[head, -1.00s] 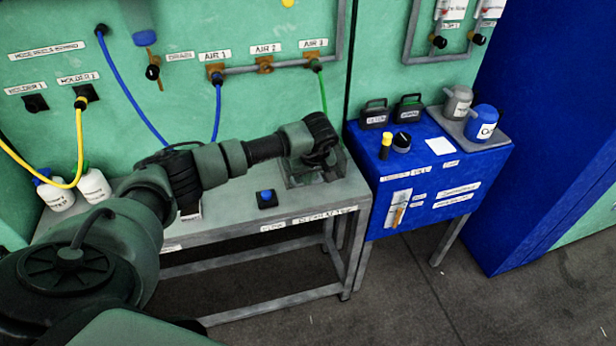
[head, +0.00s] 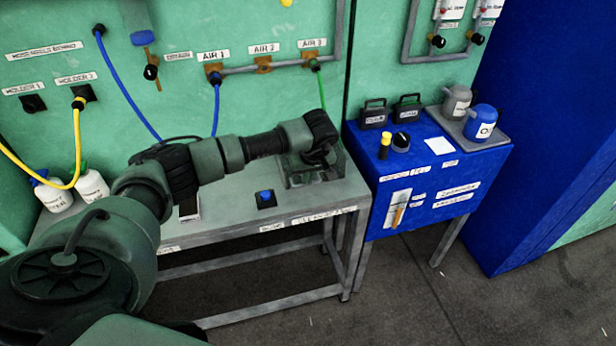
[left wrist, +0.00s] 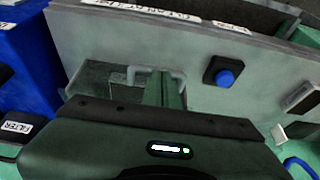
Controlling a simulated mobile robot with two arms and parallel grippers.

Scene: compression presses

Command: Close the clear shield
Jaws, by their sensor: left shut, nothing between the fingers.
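The clear shield (head: 297,177) is a see-through box shape at the right end of the grey table, partly hidden by my left arm. In the left wrist view the clear shield (left wrist: 98,78) shows ahead of the gripper, with a pale U-shaped handle (left wrist: 133,73) behind the fingers. My left gripper (left wrist: 164,78) is shut and empty, its green fingers in front of the handle. I cannot tell whether they touch it. In the head view the left wrist is over the shield and the fingertips are hard to make out. My right gripper is not in view.
A blue push button (head: 265,198) on a black base sits left of the shield. The grey table (head: 230,208) has bare room around it. A blue cabinet (head: 440,185) with black canisters and jugs stands close on the right. Hoses hang from the green wall behind.

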